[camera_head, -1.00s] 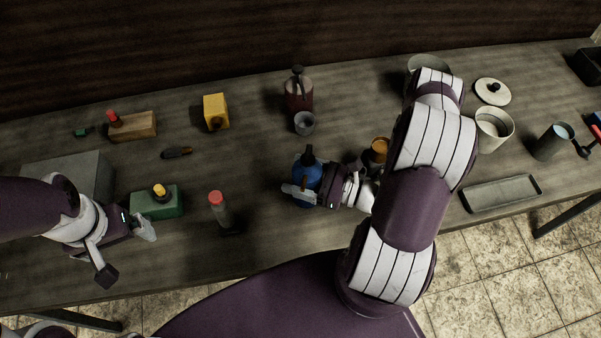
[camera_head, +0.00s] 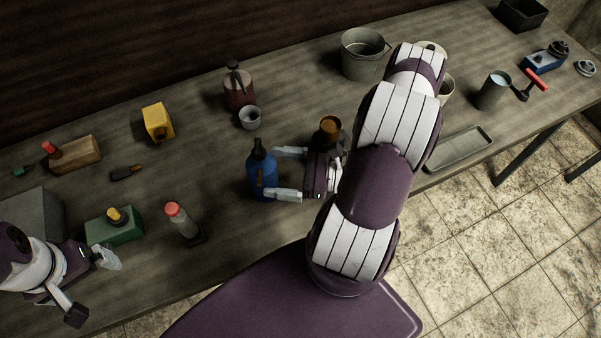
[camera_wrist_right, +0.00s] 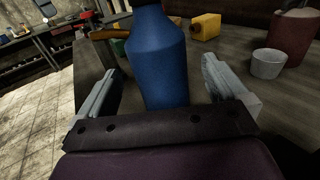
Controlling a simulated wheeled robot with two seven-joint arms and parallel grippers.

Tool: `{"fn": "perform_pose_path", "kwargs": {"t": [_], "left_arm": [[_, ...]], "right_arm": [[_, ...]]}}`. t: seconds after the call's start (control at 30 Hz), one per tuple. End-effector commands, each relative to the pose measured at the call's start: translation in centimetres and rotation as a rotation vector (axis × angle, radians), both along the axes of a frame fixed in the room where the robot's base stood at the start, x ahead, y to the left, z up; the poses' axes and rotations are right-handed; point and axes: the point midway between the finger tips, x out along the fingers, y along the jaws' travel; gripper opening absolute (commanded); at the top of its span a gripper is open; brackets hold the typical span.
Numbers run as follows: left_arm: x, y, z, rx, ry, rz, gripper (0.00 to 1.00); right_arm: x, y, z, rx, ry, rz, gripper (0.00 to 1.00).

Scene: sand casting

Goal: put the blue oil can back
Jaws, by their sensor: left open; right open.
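The blue oil can (camera_head: 262,178) with a dark spout stands upright on the table, left of my right gripper. My right gripper (camera_head: 272,172) is open, its two fingers spread and pointing at the can. In the right wrist view the can (camera_wrist_right: 158,65) rises centrally between the two open fingers (camera_wrist_right: 160,85), with a visible space on each side; its top is cut off. My left gripper (camera_head: 95,288) is open and empty at the lower left, near the green block.
A red can (camera_head: 238,92) and small grey cup (camera_head: 249,118) stand behind the blue can. A copper-coloured cup (camera_head: 330,130) is close to my right gripper. A bucket (camera_head: 362,55) is at the back.

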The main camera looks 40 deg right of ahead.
Motion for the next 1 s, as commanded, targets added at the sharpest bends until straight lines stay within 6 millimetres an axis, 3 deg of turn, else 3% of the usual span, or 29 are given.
{"fn": "perform_pose_path", "kwargs": {"t": [0.1, 0.3, 1.0], "left_arm": [[0.0, 0.0, -1.0, 0.000, 0.000, 0.000, 1.00], [0.0, 0.0, -1.4, 0.000, 0.000, 0.000, 1.00], [0.0, 0.0, -1.4, 0.000, 0.000, 0.000, 1.00]], "right_arm": [[-2.0, -2.2, -0.3, -0.003, -0.001, -0.008, 1.00], [-4.1, -4.2, -0.1, -0.001, 0.000, -0.002, 1.00], [-4.4, -4.4, 0.0, -0.001, 0.000, 0.001, 1.00]]}}
